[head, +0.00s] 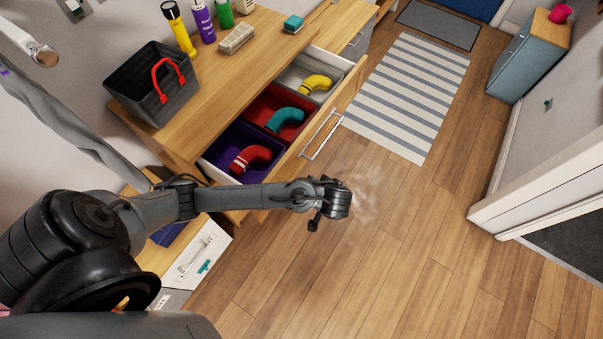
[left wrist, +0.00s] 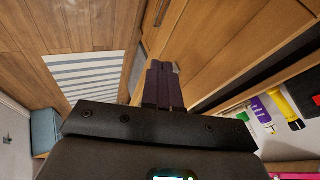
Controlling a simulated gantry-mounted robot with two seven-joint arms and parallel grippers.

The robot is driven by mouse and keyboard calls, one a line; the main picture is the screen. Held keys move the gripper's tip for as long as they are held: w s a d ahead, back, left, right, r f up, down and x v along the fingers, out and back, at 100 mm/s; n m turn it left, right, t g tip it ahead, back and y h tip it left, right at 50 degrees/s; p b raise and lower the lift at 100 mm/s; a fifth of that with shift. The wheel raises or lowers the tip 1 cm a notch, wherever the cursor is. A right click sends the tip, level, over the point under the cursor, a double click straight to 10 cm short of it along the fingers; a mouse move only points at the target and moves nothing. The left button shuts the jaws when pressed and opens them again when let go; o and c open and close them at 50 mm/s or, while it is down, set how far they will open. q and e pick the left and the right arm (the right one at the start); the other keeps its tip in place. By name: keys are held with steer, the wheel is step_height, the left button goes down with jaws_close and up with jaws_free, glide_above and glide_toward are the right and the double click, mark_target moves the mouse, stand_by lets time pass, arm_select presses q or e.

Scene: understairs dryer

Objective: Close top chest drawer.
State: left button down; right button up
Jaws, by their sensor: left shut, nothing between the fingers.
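The top chest drawer (head: 350,92) is pulled open in the head view, its wooden front standing out from the chest (head: 225,70). A metal bar handle (head: 322,136) is on that front. Inside are grey, red and purple compartments holding a yellow, a teal and a red curved pipe piece. My left gripper (head: 334,200) is over the floor, in front of and nearer than the drawer, apart from the handle in the picture. In the left wrist view its dark fingers (left wrist: 163,86) are together and empty, with wooden furniture fronts beyond them. My right gripper is not in view.
A dark basket with red handles (head: 153,85), several bottles, a brush (head: 236,39) and a teal sponge (head: 293,24) stand on the chest top. A striped rug (head: 410,90) lies beyond the drawer. The wooden floor (head: 400,250) in front is clear. A white door frame (head: 540,185) is right.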

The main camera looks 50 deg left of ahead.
arm_select(q)
steer(key=w+a+r, duration=0.1)
steer(key=w, duration=0.2)
glide_toward(298, 164)
step_height(298, 164, down, 3)
steer(key=w+d, duration=0.1)
steer(key=d, duration=0.1)
steer(key=shift+t, duration=0.4)
steer(key=shift+s+a+f+p, duration=0.1)
steer(key=shift+a+f, duration=0.05)
steer(key=shift+a, duration=0.6)
steer(key=shift+s+a+f+p, duration=0.1)
steer(key=shift+a+f, duration=0.1)
steer(key=shift+a, duration=0.5)
steer(key=shift+s+a+f+p, duration=0.1)
steer(key=shift+a+f, duration=0.05)
steer(key=shift+a, duration=0.6)
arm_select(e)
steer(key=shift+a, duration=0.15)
